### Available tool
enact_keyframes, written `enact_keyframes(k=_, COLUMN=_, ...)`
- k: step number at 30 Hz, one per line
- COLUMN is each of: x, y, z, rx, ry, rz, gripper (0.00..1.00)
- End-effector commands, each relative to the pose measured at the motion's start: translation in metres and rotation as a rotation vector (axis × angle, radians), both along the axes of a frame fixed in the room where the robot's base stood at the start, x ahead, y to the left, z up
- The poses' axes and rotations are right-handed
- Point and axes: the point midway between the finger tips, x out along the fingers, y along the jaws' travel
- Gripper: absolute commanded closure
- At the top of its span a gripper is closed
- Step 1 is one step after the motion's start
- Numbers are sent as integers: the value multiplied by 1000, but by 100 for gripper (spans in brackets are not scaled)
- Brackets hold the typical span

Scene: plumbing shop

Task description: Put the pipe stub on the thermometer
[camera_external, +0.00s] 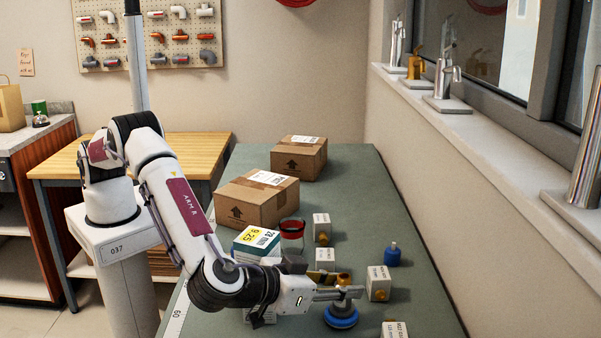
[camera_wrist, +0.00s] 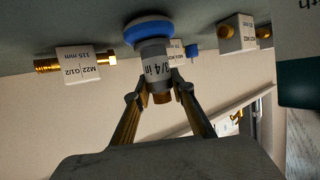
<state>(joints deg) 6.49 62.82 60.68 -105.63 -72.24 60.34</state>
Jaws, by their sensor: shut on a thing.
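My gripper (camera_wrist: 158,92) is shut on a grey cylinder with a "3/4 in" label, which I take as the pipe stub (camera_wrist: 155,55). It stands upright, in line with a blue-rimmed round piece with a grey base, which I take as the thermometer (camera_wrist: 148,29). The thermometer also shows on the bench in the external view (camera_external: 341,317), directly below my gripper (camera_external: 350,293). The stub and blue rim appear to meet, but I cannot tell how they fit together. The wrist view is upside down.
A small blue piece (camera_external: 393,256) stands behind right. Cartons (camera_external: 257,197) stand farther back. The bench (camera_external: 420,295) is bare toward the right edge.

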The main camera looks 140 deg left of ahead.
Motion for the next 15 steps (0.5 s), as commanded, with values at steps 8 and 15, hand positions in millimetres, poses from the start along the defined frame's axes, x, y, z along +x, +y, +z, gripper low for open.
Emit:
enact_keyframes(k=8, x=1, y=0, z=-1, rx=2, ry=-2, rz=-1, gripper=100)
enact_keyframes(k=15, x=0, y=0, z=-3, rx=0, ry=0, rz=0, gripper=60)
